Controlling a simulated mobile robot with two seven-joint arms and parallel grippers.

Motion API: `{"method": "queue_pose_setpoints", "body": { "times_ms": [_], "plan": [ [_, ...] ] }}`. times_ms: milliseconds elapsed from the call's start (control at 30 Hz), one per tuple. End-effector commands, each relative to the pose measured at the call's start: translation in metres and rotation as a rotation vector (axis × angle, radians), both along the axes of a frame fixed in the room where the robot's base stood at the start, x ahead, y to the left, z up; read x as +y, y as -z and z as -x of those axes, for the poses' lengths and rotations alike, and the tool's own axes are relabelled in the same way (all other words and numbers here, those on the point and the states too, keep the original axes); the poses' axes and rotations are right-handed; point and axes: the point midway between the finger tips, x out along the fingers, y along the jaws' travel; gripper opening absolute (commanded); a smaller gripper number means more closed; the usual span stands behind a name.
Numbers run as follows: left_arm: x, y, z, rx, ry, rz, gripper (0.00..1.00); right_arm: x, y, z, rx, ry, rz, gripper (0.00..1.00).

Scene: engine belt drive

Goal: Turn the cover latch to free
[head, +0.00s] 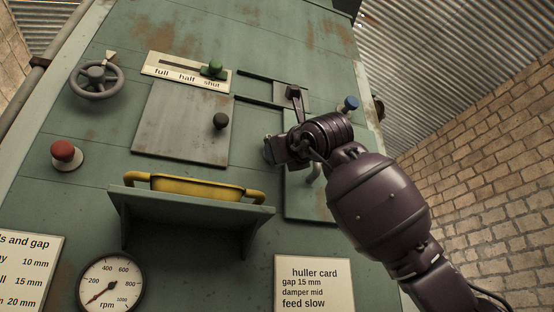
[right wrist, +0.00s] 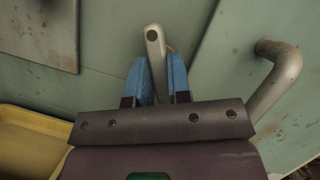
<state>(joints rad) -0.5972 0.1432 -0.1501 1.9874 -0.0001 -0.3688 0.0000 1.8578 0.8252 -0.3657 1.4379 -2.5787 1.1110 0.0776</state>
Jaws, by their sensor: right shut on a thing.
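The cover latch (right wrist: 153,42) is a short grey lever with a dark round pin near its upper end, in the right wrist view. It stands close to upright in that picture. My right gripper (right wrist: 160,82) is shut on its lower part, with a blue pad on each side. In the head view my right gripper (head: 272,150) is at the upper left edge of the cover (head: 300,206) and hides the latch. The cover is a green plate with a grey bent handle (head: 314,178), which also shows in the right wrist view (right wrist: 277,80). My left gripper is not in view.
A yellow tray (head: 198,187) sits on a green shelf (head: 190,204) to the left. A grey plate with a black knob (head: 220,121) is above it. A green-knobbed slider (head: 215,68), a black lever (head: 294,92) and a blue knob (head: 350,103) are higher up.

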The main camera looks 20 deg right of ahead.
Motion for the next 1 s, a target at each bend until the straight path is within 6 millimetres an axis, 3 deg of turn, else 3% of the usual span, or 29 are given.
{"method": "queue_pose_setpoints", "body": {
  "times_ms": [200, 500, 1000],
  "plan": [
    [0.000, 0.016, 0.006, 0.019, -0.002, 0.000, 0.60, 0.003, 0.005, -0.002, 0.012, -0.001, -0.190, 0.00],
    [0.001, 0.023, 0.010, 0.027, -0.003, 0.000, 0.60, 0.004, 0.004, -0.002, 0.019, -0.002, -0.385, 0.00],
    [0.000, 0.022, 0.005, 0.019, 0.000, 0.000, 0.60, 0.004, 0.002, -0.001, 0.022, -0.001, -0.487, 0.00]
  ]
}}
